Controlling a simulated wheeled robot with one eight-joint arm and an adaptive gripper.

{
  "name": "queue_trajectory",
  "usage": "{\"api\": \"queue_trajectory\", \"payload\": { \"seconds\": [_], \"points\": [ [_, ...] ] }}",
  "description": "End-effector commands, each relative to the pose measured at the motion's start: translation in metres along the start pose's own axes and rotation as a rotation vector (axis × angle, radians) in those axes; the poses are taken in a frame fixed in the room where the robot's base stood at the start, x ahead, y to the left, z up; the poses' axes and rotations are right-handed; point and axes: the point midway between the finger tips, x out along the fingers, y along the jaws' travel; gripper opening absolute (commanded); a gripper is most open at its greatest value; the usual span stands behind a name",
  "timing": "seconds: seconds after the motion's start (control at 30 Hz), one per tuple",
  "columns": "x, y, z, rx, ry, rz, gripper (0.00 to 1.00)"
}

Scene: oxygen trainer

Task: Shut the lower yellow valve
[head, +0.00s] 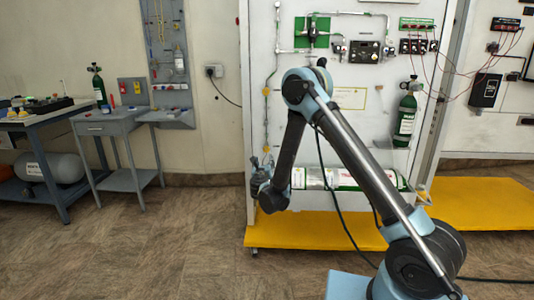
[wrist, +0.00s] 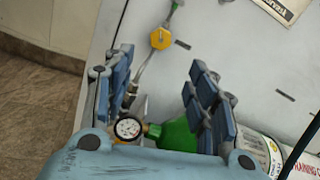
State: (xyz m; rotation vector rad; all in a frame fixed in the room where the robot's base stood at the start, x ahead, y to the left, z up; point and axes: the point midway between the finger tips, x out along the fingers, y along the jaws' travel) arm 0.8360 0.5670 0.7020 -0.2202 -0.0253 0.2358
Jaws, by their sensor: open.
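A yellow valve (wrist: 160,39) sits on a thin metal line on the white panel in the wrist view, just beyond my fingertips. It looks like the lower one. In the head view, a small yellow valve (head: 266,149) shows low on the panel's left line, and another yellow valve (head: 266,92) is above it. My gripper (wrist: 160,62) is open and empty, its blue-grey fingers on either side of the line below the valve. In the head view my gripper (head: 262,172) is low at the panel's left edge. I cannot tell the valve handle's exact angle.
A pressure gauge (wrist: 128,128) and the green end of a cylinder (wrist: 178,135) lie between and below my fingers. A green and white cylinder (head: 345,180) lies along the panel's bottom. A yellow base (head: 300,232) juts out below. Open floor is at left.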

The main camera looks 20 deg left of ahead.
Motion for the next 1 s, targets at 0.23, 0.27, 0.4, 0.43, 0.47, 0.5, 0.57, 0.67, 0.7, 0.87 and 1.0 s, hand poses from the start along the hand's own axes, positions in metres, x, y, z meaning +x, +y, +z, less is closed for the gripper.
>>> {"api": "queue_trajectory", "payload": {
  "seconds": [0.23,0.27,0.4,0.43,0.47,0.5,0.57,0.67,0.7,0.87,1.0],
  "points": [
    [0.045,-0.001,-0.001,0.001,0.001,-0.003,0.52],
    [0.05,-0.001,-0.001,0.001,0.0,-0.002,0.52],
    [0.075,-0.002,0.0,0.001,0.001,-0.003,0.52],
    [0.08,-0.001,0.0,0.001,0.0,-0.003,0.52],
    [0.085,-0.001,0.0,0.001,0.0,-0.002,0.52],
    [0.092,-0.001,-0.001,0.001,0.0,-0.002,0.52],
    [0.103,-0.001,-0.001,0.001,0.0,-0.003,0.52],
    [0.119,-0.001,0.0,0.002,0.0,-0.002,0.52],
    [0.125,-0.001,0.0,0.002,0.0,-0.001,0.52],
    [0.144,-0.001,0.0,0.002,0.0,-0.002,0.52],
    [0.152,-0.001,0.0,0.002,0.0,-0.001,0.52]
  ]
}}
